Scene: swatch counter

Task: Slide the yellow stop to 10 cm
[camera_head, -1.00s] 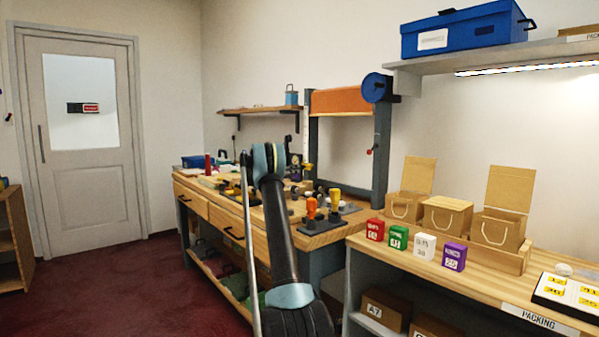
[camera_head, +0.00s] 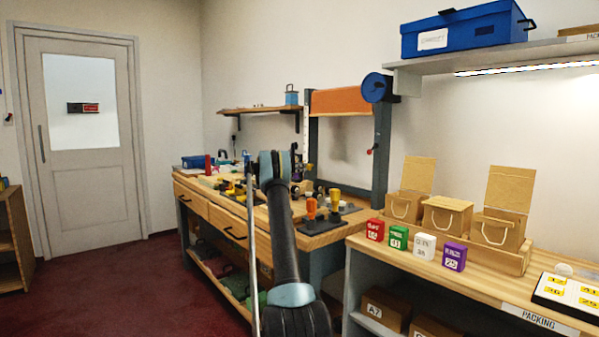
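My arm rises from the bottom middle and reaches toward the wooden workbench (camera_head: 325,238). Its upper joint covers part of the bench top. Dark parts just right of that joint may be my wrist or gripper, but they are too small and overlapped to tell fingers or opening. Several small yellow things show on the bench, among them a yellow piece (camera_head: 239,188) left of my arm and a yellow-handled tool (camera_head: 335,197) on the right. I cannot tell which one, if any, is the yellow stop. No 10 cm mark is readable.
An orange-handled tool (camera_head: 311,207) stands on the bench. A packing counter (camera_head: 480,290) at right holds small coloured boxes and cardboard boxes. A blue case (camera_head: 465,32) sits on the shelf above. Open red floor (camera_head: 120,290) lies at left.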

